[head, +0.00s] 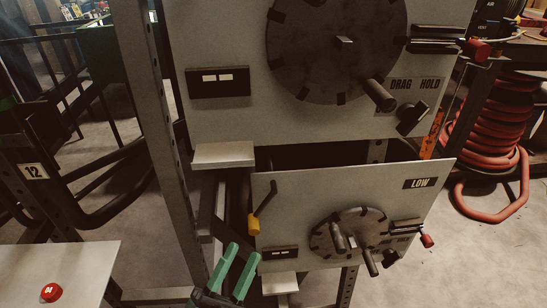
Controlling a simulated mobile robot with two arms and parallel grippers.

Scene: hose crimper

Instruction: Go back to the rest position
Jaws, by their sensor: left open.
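My left gripper (241,256) shows at the bottom of the head view, with two green fingers pointing up. The fingers are apart and nothing shows between them. It is in front of the lower panel (300,210), below and left of a black lever with a yellow end (254,223). I cannot tell whether it touches the panel. My right gripper is not in view.
The upper panel (220,120) carries a large dark wheel (310,50) with a handle (380,95). The lower panel, marked LOW, has a smaller wheel (325,242). A table with a red button (51,292) is at left.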

